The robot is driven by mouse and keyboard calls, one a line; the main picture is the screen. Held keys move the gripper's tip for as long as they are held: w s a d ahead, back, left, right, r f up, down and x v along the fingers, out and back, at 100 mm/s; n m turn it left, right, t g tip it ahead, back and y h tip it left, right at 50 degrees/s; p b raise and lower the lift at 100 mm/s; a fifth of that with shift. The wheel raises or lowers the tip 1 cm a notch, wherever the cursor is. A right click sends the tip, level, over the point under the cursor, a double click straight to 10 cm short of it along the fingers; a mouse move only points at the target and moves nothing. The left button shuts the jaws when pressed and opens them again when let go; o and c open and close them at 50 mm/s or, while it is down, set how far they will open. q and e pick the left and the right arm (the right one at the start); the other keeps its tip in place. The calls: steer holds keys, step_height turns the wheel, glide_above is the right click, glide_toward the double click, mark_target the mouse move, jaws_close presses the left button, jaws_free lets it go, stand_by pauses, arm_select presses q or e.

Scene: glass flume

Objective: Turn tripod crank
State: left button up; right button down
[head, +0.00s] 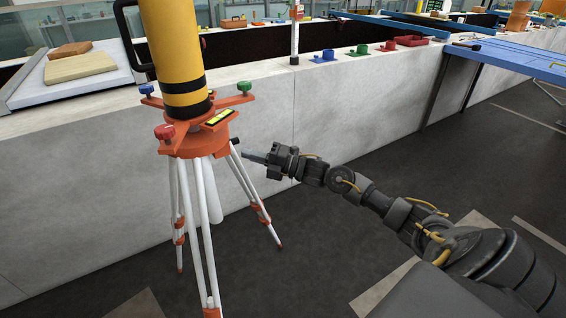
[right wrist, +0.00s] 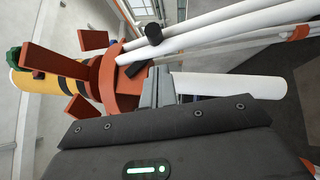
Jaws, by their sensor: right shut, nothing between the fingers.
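The tripod has an orange head (head: 200,143) with white legs (head: 205,235) and carries a yellow cylinder (head: 172,45) with black bands. In the right wrist view the orange head (right wrist: 108,80) lies sideways, with a white column (right wrist: 240,86) passing behind my fingers. Small black knobs (right wrist: 153,34) show near the head; I cannot tell which part is the crank. My right gripper (head: 247,156) is shut and empty, pointing left just beside the head's right underside. Its fingers also show in the right wrist view (right wrist: 162,88), close to the head; contact cannot be told. My left gripper is not in view.
A pale concrete wall (head: 330,125) runs behind the tripod, with red (head: 328,55), green and blue fittings on top. A blue table (head: 520,58) stands at the right. A tripod leg reaches right, below my gripper. The dark floor at lower middle is mostly clear.

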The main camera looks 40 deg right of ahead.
steer(key=s+a+b+v, duration=0.1)
steer(key=b+v, duration=0.2)
steer(key=v, duration=0.7)
step_height(320, 180, up, 10)
steer(key=m+p, duration=0.1)
steer(key=p, duration=0.7)
steer(key=m+g+h+p, duration=0.2)
steer(key=g+p, duration=0.1)
steer(key=p, duration=0.1)
glide_toward(234, 140)
steer(key=w+a, duration=0.1)
steer(key=w+a+f, duration=0.1)
steer(key=a, duration=0.1)
steer(key=w+a+f, duration=0.1)
steer(key=a, duration=0.1)
steer(key=shift+w, duration=0.4)
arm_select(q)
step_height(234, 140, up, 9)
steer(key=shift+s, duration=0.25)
